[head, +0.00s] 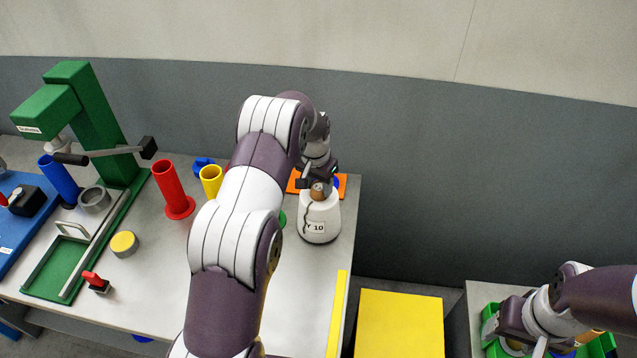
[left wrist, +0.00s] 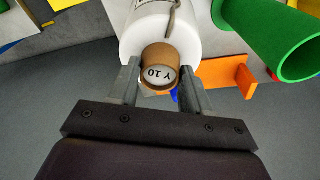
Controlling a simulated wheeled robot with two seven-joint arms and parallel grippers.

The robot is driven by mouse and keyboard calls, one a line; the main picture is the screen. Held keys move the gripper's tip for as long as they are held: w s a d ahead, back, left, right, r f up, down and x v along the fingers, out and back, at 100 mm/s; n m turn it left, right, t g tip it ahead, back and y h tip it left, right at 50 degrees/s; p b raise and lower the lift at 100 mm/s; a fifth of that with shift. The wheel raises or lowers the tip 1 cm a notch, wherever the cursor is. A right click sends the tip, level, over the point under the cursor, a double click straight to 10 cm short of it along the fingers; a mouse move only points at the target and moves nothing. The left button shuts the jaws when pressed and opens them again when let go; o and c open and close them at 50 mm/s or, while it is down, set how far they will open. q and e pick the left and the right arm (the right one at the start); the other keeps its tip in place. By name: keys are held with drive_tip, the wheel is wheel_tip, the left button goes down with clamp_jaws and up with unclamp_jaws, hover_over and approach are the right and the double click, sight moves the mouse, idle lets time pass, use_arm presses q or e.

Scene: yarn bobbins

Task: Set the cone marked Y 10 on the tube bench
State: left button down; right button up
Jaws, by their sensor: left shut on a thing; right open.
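The white cone marked Y 10 (head: 319,228) is upright, with a dark yarn end on its side, at the right end of the grey tube bench (head: 300,290). I cannot tell whether its base touches the bench. My left gripper (head: 317,188) is shut on the brown tube tip at its top. In the left wrist view the tip (left wrist: 159,70), labelled Y 10, sits between the fingers of the left gripper (left wrist: 158,80), with the white cone (left wrist: 150,30) beyond. My right gripper (head: 527,340) is at the lower right over a green crate; its fingertips are hardly visible.
Red (head: 172,190), yellow (head: 211,180) and blue (head: 60,180) tubes stand on the bench. A green tube (left wrist: 280,40) and an orange piece (left wrist: 225,75) are near the cone. A green press (head: 95,130) stands left. A yellow box (head: 400,325) and green crate (head: 490,325) are right.

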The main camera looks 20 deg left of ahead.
use_arm(q)
drive_tip(key=shift+f, duration=0.25)
drive_tip(key=shift+c, duration=2.2)
unclamp_jaws()
drive_tip(key=shift+s, duration=0.1)
drive_tip(key=r, duration=0.4)
drive_tip(key=s+r+b, duration=0.1)
drive_tip(key=r, duration=0.7)
drive_tip(key=shift+s+a+r+b, duration=0.1)
drive_tip(key=shift+s+r+b, duration=0.1)
drive_tip(key=shift+r+b, duration=0.2)
drive_tip(key=shift+w, duration=0.1)
